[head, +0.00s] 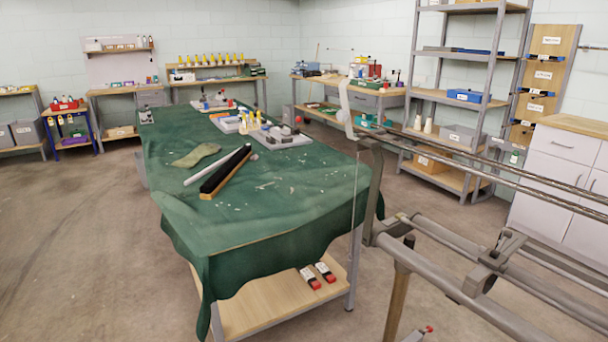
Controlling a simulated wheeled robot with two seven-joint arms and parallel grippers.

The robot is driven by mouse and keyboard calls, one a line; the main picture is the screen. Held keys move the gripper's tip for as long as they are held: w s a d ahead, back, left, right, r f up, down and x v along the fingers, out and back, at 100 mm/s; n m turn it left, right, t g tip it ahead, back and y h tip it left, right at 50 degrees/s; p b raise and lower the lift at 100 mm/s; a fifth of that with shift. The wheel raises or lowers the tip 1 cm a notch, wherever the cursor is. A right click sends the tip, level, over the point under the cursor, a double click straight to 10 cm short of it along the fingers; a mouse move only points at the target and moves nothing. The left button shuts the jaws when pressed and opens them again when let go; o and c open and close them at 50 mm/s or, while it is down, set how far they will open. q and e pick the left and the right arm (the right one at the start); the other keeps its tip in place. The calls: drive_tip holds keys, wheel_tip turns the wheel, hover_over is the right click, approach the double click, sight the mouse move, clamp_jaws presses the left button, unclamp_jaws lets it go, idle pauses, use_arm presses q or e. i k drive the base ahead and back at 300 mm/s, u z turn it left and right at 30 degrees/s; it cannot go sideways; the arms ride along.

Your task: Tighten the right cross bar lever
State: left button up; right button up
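A grey metal frame (450,285) with long round bars fills the lower right of the head view and runs out past the right edge. A clamp-like bracket (490,258) sits on its bars. A small red-tipped part (428,329) shows low beside the frame; I cannot tell whether it is a lever. I cannot make out the right cross bar lever for certain. A pale curved piece (344,105) stands at the top of the frame's near upright. Neither of my grippers is in view.
A table with a green cloth (270,215) stands left of the frame. A black brush-like bar (226,171) and a white rod (206,168) lie on it. Metal shelves (460,95) and white cabinets (555,175) stand behind the frame. The floor at left is clear.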

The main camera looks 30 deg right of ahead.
sight(494, 253)
drive_tip(key=i, duration=1.05)
drive_tip(key=z, duration=2.6)
